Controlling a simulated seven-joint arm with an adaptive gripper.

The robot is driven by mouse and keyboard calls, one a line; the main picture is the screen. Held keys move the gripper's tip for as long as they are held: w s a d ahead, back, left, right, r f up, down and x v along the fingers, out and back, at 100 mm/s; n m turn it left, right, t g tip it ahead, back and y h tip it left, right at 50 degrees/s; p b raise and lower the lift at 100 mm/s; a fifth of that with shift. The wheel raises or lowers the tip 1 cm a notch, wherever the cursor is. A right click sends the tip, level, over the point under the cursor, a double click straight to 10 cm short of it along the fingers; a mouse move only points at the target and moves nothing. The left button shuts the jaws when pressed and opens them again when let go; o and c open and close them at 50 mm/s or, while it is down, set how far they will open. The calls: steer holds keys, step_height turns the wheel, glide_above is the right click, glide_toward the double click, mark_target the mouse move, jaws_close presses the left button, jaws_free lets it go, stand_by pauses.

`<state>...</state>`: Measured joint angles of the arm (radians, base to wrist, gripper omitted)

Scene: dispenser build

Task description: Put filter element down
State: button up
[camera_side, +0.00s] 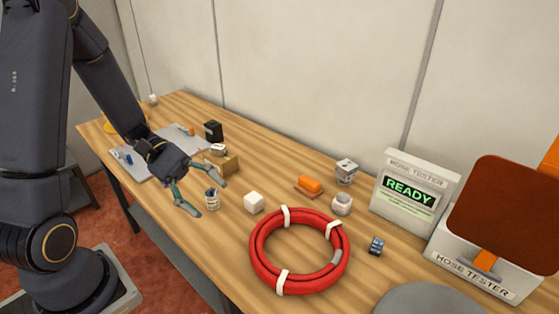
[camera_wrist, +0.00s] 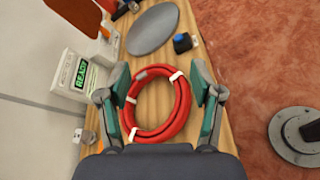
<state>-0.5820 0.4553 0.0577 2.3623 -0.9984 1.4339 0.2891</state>
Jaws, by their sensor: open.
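My gripper (camera_side: 205,194) is open, with its teal-padded fingers spread above the wooden table. It also shows in the wrist view (camera_wrist: 160,72), with nothing between the pads. I cannot tell for sure which object is the filter element. A short whitish cylinder (camera_side: 342,205) stands farther right, beyond the hose coil. In the wrist view the red hose coil (camera_wrist: 181,112) lies beyond the fingers, lower down on the table.
A white cube (camera_side: 254,202), an orange block (camera_side: 310,184) and a grey box (camera_side: 347,171) stand mid-table. The READY tester (camera_side: 390,211) and a round grey plate (camera_side: 430,300) are at the right.

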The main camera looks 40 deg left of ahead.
steer(key=s+d+r+m+g+y, duration=0.2)
steer(key=s+m+g+y, duration=0.1)
steer(key=s+m+y, duration=0.25)
steer(key=a+r+m+t+y, duration=0.5)
steer(key=r+m+t+y, duration=0.1)
steer(key=r+m+y, duration=0.1)
steer(key=shift+a+r+t+y, duration=0.15)
steer(key=shift+r+t+y, duration=0.25)
steer(key=shift+r+y, duration=0.3)
